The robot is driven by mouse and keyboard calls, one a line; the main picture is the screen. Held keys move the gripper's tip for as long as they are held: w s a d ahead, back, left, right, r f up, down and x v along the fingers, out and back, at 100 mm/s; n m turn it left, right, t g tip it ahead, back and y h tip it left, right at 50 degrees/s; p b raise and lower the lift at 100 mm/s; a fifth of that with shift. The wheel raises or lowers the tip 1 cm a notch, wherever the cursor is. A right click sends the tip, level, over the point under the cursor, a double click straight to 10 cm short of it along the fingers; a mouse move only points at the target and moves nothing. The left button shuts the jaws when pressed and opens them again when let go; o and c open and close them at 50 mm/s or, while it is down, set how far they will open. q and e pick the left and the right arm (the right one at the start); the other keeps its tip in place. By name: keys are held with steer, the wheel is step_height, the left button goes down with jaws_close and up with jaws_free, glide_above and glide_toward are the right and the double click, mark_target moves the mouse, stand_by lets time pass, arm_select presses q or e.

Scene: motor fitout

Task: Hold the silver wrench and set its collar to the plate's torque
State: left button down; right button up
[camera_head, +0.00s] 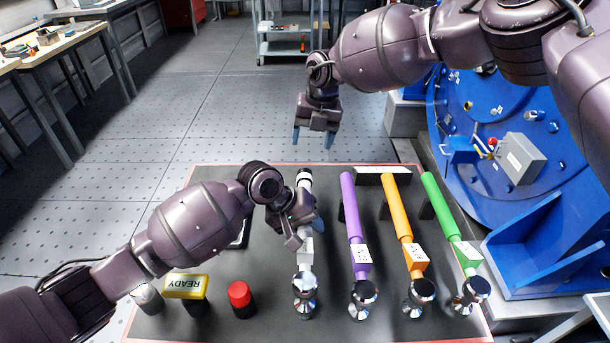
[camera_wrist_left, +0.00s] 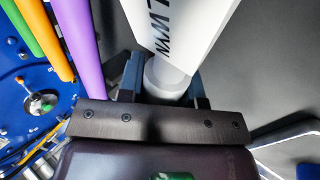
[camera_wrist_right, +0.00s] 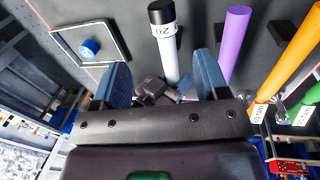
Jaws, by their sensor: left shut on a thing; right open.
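The silver wrench (camera_head: 304,280) lies on the dark bench mat, its round chrome head toward the front. My left gripper (camera_head: 302,237) is shut on its shaft; the left wrist view shows the pale shaft (camera_wrist_left: 166,80) between the fingers, beside a white lettered block (camera_wrist_left: 185,28). The wrench's far end has a black cap and white band, seen in the right wrist view (camera_wrist_right: 163,28); the band seems to read 20. My right gripper (camera_head: 312,138) is open and empty, in the air beyond that end. A grey box on the blue hub carries a pale plate (camera_head: 517,162), too small to read.
Purple (camera_head: 354,215), orange (camera_head: 397,215) and green (camera_head: 440,215) wrenches lie to the right. A yellow READY block (camera_head: 186,286) and a red button (camera_head: 240,296) stand at the front left. The blue hub (camera_head: 465,110) stands at the right. A framed pad with a blue knob (camera_wrist_right: 90,48) is partly hidden in the head view.

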mark_target(300, 172)
steer(key=f, duration=0.4)
steer(key=a+f, duration=0.1)
steer(key=f, duration=0.6)
steer(key=shift+a+f, duration=0.3)
steer(key=shift+f, duration=0.05)
steer(key=c, duration=0.9)
steer(key=shift+c, duration=0.2)
steer(key=shift+h, duration=0.3)
steer(key=shift+w+a+h, duration=0.1)
steer(key=shift+a+h, duration=0.05)
steer(key=shift+h, duration=1.65)
steer(key=shift+w+a+h, duration=0.1)
steer(key=shift+a+h, duration=0.2)
steer(key=shift+h, duration=0.4)
steer(key=shift+d+h, duration=0.2)
steer(key=shift+h, duration=0.2)
